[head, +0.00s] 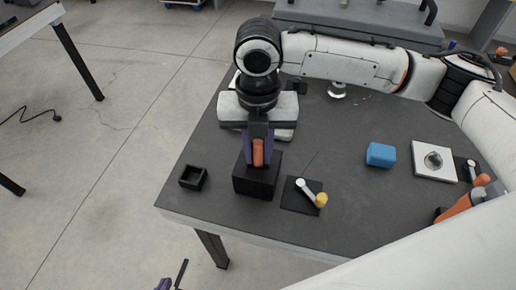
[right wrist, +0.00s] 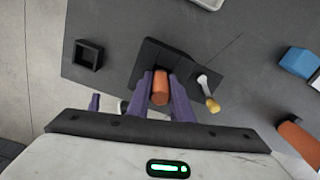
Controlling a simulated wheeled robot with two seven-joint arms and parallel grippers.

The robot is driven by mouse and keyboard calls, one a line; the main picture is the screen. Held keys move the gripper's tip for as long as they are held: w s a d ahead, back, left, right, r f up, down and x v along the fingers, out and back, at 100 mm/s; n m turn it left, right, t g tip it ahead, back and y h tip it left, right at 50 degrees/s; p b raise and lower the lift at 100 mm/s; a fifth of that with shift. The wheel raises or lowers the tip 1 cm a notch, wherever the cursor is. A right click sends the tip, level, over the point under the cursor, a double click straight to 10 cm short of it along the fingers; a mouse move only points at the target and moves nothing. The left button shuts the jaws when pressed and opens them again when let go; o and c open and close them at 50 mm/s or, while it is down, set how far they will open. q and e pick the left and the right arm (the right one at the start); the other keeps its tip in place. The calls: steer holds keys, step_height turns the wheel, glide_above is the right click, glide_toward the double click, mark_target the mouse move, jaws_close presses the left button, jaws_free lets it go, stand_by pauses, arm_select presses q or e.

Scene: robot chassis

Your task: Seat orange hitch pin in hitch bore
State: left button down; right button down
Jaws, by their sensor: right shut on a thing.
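The orange hitch pin (head: 258,152) is held upright between the purple fingers of my right gripper (head: 258,158). It also shows between those fingers in the right wrist view (right wrist: 160,88). A black block (head: 257,184) stands on the table directly below and around the pin's lower end in the picture. It also shows in the right wrist view (right wrist: 150,60). The bore is hidden, and I cannot tell whether the pin's tip is in it or above it.
A small open black box (head: 193,186) sits left of the block. A white lever with a yellow knob (head: 321,200) is close on its right. A blue block (head: 381,154), a white plate (head: 424,174) and an orange object (head: 460,207) lie further right. The dark table (head: 300,245) is clear in front.

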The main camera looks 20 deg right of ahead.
steer(key=c, duration=1.6)
jaws_free()
step_height(320, 180, up, 12)
steer(key=shift+r, duration=0.15)
steer(key=shift+s, duration=0.1)
